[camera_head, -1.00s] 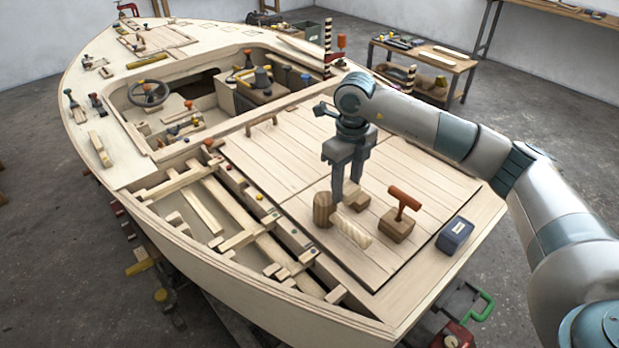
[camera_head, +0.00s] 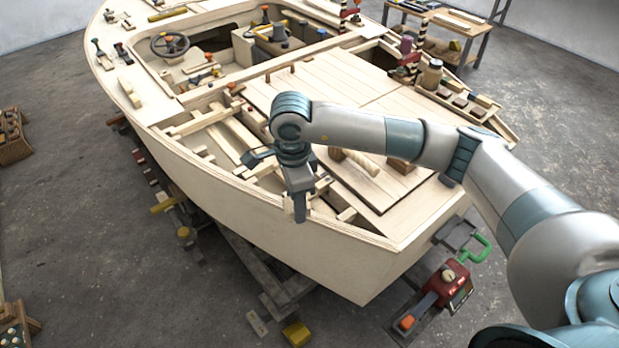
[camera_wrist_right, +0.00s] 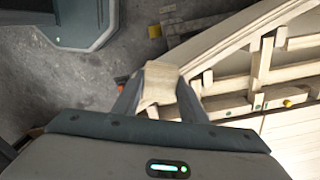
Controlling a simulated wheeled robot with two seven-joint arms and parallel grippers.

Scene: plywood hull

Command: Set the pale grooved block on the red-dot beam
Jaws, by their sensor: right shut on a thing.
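My right gripper (camera_head: 300,212) is in front of the hull's near side in the head view, pointing down. In the right wrist view its two fingers (camera_wrist_right: 160,95) are shut on a pale wooden block (camera_wrist_right: 159,82), which looks like the pale grooved block. The arm and gripper hide this block in the head view. Pale beams (camera_head: 205,122) cross the open hull bay behind the gripper, and their ends also show in the right wrist view (camera_wrist_right: 262,62). Green dots show there, but I cannot make out a red dot on a beam. My left gripper is not in view.
The hull's edge (camera_head: 215,172) runs close by the gripper. The plank deck (camera_head: 320,90) lies behind my right arm, with a pale bar (camera_head: 354,161) on it. A red machine with a green handle (camera_head: 448,280) stands below at the right.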

